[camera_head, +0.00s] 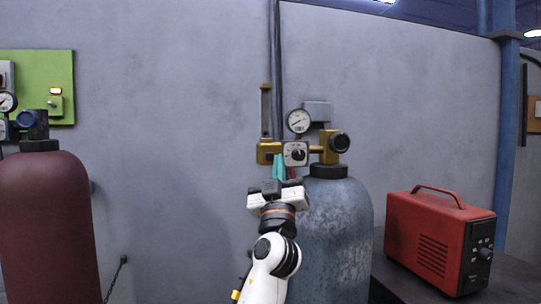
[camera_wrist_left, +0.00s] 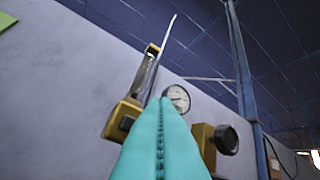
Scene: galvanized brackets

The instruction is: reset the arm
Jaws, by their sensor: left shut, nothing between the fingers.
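My left arm comes up from the bottom of the head view. Its gripper (camera_head: 279,167) has teal fingers and points up and away at the brass regulator (camera_head: 268,152) on the blue-grey gas cylinder (camera_head: 338,235). In the left wrist view the teal fingers (camera_wrist_left: 160,120) are pressed together with nothing between them. Behind them show a round gauge (camera_wrist_left: 178,98), a brass block with a flow tube (camera_wrist_left: 122,118) and a dark knob (camera_wrist_left: 227,140). I cannot tell whether the fingers touch the regulator. My right gripper is in neither view.
A dark red cylinder (camera_head: 48,225) stands at the left below a green panel (camera_head: 50,85). A red box-shaped machine (camera_head: 428,240) with a handle sits on a dark table (camera_head: 392,275) at the right. A grey wall (camera_head: 180,110) is behind. The space between the cylinders looks clear.

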